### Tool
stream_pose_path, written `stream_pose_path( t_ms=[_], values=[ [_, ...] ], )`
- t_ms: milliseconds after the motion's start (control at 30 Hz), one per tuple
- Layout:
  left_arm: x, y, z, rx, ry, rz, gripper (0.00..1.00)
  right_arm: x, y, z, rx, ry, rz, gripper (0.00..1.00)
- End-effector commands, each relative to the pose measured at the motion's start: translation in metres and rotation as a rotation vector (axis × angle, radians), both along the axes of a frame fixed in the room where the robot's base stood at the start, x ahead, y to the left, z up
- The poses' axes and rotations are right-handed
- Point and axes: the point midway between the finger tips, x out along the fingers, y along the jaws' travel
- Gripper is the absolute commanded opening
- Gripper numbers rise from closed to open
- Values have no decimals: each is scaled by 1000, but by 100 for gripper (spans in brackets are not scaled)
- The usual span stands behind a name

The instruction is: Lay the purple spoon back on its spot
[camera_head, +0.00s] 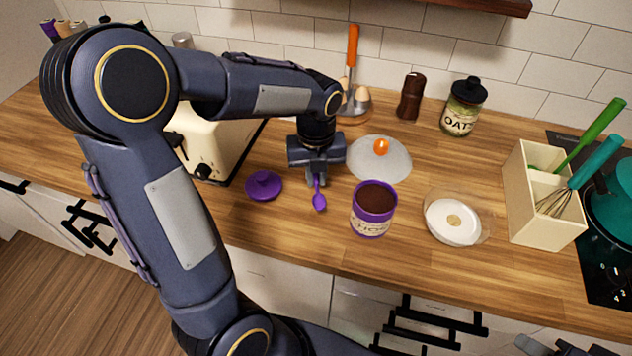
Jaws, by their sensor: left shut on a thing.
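The purple spoon (320,202) hangs from my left gripper (317,180), bowl end down and handle up between the fingers. My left gripper is shut on its handle, above the wooden counter between the purple lid and the open purple canister. I cannot tell whether the bowl touches the counter. The canister (370,224) is full of dark brown powder, and its purple lid (263,185) lies on the counter to the left. No marked spot for the spoon stands out. Part of my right gripper (555,347) shows at the bottom right edge; its jaws are not clear.
A clear lid with an orange knob (381,147) lies behind the canister. A cream toaster (205,150) stands behind my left arm. The counter's front strip is clear.

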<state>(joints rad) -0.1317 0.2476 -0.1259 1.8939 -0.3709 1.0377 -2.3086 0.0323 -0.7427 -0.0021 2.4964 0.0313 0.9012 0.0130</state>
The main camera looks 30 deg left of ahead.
Motion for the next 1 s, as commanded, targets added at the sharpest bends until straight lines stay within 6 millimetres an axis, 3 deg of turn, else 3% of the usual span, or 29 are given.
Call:
stream_pose_path(
  t_ms=[200,633,667,800,1000],
  values=[
    [0,1,-30,0,4,1,0,0,0,-1,0,0,0,36],
    [0,1,-37,0,2,1,0,0,0,-5,0,0,0,36],
    [0,1,-35,0,1,1,17,0,0,-4,0,0,0,36],
    [0,1,-35,0,1,1,35,0,0,-3,0,0,0,36],
    [0,0,-35,0,1,1,35,0,0,-3,0,0,0,36]
  ],
)
